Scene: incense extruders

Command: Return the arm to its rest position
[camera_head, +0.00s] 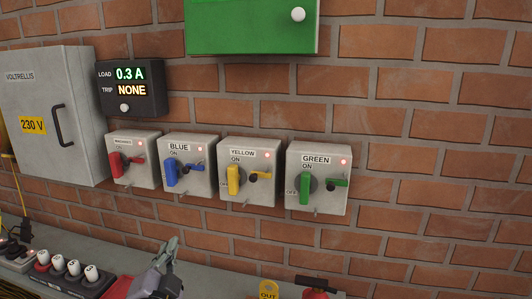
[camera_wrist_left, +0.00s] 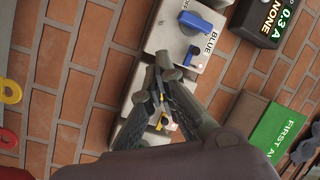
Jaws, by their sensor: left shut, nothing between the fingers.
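My left gripper (camera_head: 169,247) is at the bottom of the head view, in front of the shelf and below the switch boxes, apart from them. In the left wrist view its fingers (camera_wrist_left: 160,62) are together and hold nothing; they cover part of the yellow box. On the brick wall hang a red-handled box (camera_head: 133,160), a BLUE box (camera_head: 187,165), a YELLOW box (camera_head: 248,172) and a GREEN box (camera_head: 318,178), each with a coloured handle and a lit lamp. The BLUE box also shows in the left wrist view (camera_wrist_left: 184,45). My right gripper is out of view.
A grey cabinet (camera_head: 55,115) and a display (camera_head: 131,87) reading 0.3 A and NONE are at the left. A green case (camera_head: 250,28) hangs above. On the shelf are a black block (camera_head: 72,283), a yellow tag (camera_head: 268,290) and a red object (camera_head: 315,286). The right wall is bare.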

